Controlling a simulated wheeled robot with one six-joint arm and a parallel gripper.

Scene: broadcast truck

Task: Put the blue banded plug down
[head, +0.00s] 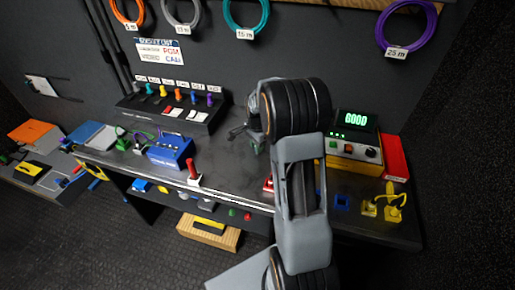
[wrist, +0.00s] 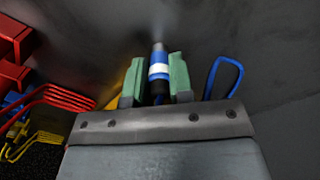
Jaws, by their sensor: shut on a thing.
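The blue banded plug (wrist: 158,72) is in the wrist view, blue with a white band and a grey tip. My gripper (wrist: 155,84) is shut on it, with one green finger pad on each side. The plug's lower end is hidden between the fingers. In the head view, my gripper (head: 250,139) is over the dark bench top (head: 226,162), left of my forearm. The plug cannot be made out there. The wrist view does not show clearly whether the plug touches the surface.
A blue box (head: 170,150) and a red-handled switch (head: 193,175) stand left on the bench. The panel with coloured plugs (head: 172,108) is behind. A tester reading GOOD (head: 354,138) and a red block (head: 393,158) are right. A blue loop (wrist: 239,78) is beside my gripper.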

